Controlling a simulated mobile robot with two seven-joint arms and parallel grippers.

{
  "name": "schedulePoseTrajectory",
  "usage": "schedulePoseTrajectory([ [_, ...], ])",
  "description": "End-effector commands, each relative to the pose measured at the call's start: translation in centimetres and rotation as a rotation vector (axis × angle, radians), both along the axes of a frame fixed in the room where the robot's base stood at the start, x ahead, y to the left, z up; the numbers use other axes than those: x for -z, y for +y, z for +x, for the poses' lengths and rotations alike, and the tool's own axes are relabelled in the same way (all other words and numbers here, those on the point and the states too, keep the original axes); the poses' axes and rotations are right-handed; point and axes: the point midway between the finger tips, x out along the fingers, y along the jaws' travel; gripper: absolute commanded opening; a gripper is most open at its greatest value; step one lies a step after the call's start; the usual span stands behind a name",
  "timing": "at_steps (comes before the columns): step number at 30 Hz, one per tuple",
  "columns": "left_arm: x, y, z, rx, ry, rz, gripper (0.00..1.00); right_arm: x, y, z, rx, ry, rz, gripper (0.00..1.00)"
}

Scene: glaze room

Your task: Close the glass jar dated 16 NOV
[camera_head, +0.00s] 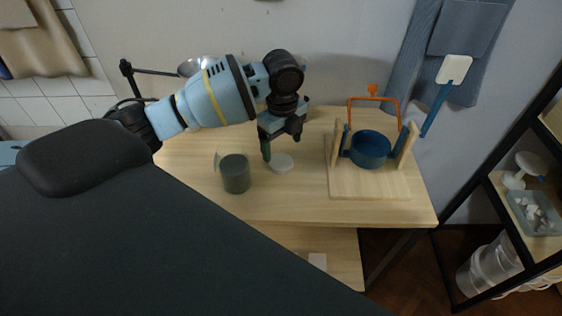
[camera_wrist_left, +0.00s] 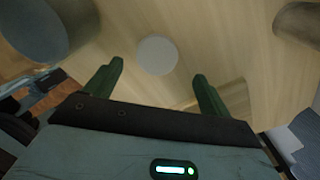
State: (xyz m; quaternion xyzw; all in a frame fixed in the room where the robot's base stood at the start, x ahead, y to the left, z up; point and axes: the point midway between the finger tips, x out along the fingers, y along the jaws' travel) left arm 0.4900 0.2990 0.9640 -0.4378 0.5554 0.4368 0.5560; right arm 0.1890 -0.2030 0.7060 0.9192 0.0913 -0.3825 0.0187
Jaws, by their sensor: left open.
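A dark grey-green jar (camera_head: 235,173) stands upright on the wooden table in the head view. Its date is not readable, and a small pale tag shows at its left edge. A pale round lid (camera_head: 282,162) lies flat on the table just right of the jar, apart from it. The lid also shows in the left wrist view (camera_wrist_left: 157,55), beyond and between the fingertips. My left gripper (camera_head: 281,149) is open and empty, pointing down over the lid. Its two green fingers (camera_wrist_left: 155,82) are spread wider than the lid. My right gripper is not seen.
A shelf rack (camera_head: 480,180) stands far right. The table front between jar and board is clear.

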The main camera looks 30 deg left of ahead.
Motion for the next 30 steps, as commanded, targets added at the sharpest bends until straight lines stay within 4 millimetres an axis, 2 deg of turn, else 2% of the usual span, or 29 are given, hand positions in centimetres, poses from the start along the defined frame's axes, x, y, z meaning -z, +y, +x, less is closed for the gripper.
schedulePoseTrajectory([
  [12,4.9,0.1,-0.5,-0.001,0.002,0.001,0.82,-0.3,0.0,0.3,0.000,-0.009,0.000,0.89],
  [24,5.1,0.1,-0.5,0.000,0.000,0.001,0.82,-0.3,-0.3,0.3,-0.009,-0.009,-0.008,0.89],
  [30,5.1,0.1,-0.5,0.000,0.000,0.001,0.56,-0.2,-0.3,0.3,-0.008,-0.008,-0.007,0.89],
])
